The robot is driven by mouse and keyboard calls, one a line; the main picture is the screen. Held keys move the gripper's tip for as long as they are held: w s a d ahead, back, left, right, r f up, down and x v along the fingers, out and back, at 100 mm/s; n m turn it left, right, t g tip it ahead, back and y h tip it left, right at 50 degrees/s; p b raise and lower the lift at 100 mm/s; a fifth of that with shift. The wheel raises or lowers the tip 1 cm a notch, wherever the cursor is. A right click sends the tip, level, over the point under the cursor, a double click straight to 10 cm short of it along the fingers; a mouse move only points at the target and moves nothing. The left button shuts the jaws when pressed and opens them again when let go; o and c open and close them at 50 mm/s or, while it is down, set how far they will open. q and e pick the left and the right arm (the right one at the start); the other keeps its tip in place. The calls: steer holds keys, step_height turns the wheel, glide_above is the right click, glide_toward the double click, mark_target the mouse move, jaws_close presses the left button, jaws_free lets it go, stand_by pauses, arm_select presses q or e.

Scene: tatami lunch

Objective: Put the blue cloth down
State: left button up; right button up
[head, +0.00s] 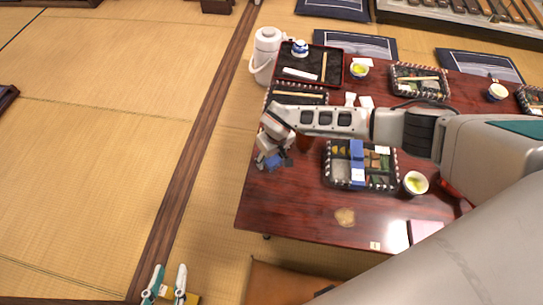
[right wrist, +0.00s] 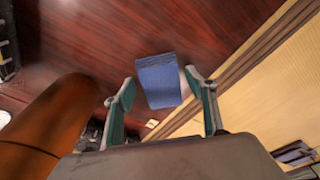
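The blue cloth (right wrist: 158,82) shows in the right wrist view as a small folded rectangle over the dark red table top, near the table's edge. In the head view the cloth (head: 275,161) is partly hidden under my right gripper (head: 272,148) at the table's left side. In the right wrist view the fingers of my right gripper (right wrist: 160,77) are spread on either side of the cloth, with a gap visible at the right finger. My left gripper (head: 170,270) is open and empty, low over the tatami at the bottom left.
A brown cup (head: 304,143) stands close to my right gripper; a large brown shape (right wrist: 45,125) fills the wrist view's lower left. A bento box (head: 328,178), a tea cup (head: 415,184) and a black tray (head: 312,66) are on the table (head: 290,205). Its front left is clear.

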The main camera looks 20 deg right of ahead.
mark_target(274, 161)
steer(key=shift+r, duration=0.25)
step_height(274, 161, up, 5)
steer(key=shift+w+d+f+p, duration=0.1)
steer(key=shift+w+p, duration=0.05)
steer(key=shift+p, duration=0.9)
arm_select(q)
steer(key=shift+m+g+y, duration=0.6)
steer(key=shift+y, duration=0.1)
steer(key=a+f+p, duration=0.1)
steer(key=s+a+f, duration=0.1)
steer(key=a, duration=0.1)
steer(key=s+a+f+p, duration=0.1)
steer(key=shift+s+a+p, duration=0.15)
steer(key=shift+a+p, duration=0.1)
steer(key=shift+p, duration=0.1)
arm_select(e)
step_height(274, 161, up, 7)
steer(key=s, duration=0.2)
arm_select(q)
steer(key=shift+d+r, duration=0.1)
steer(key=shift+r, duration=0.05)
